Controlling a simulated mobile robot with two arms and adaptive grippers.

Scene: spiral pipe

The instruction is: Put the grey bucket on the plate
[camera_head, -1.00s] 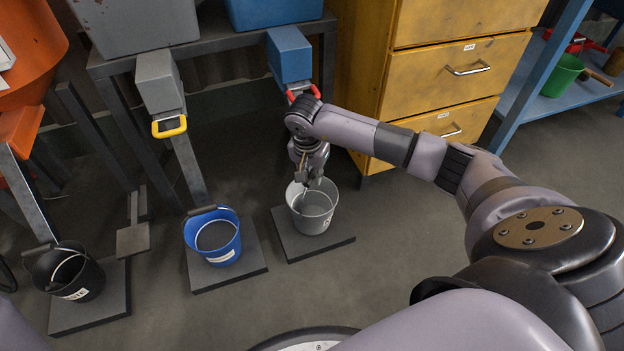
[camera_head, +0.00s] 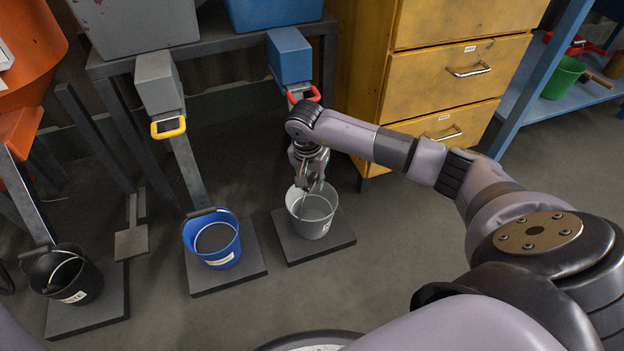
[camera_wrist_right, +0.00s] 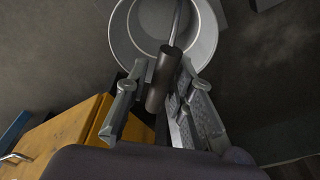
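The grey bucket (camera_head: 313,222) sits upright on the dark square plate (camera_head: 336,238) at the right of the row. My right gripper (camera_head: 308,184) is above the bucket's back rim in the head view. In the right wrist view the bucket (camera_wrist_right: 207,40) is at the top, and its dark handle grip (camera_wrist_right: 163,80) lies between the two fingers of my right gripper (camera_wrist_right: 163,88). The fingers stand apart, with gaps beside the grip, so the gripper looks open. My left gripper is out of view.
A blue bucket (camera_head: 225,258) and a black bucket (camera_head: 88,285) stand on plates to the left. A blue spout with a red handle (camera_head: 303,94) hangs just behind my right gripper. Yellow drawers (camera_head: 450,75) stand at the back right. Floor right of the grey bucket is clear.

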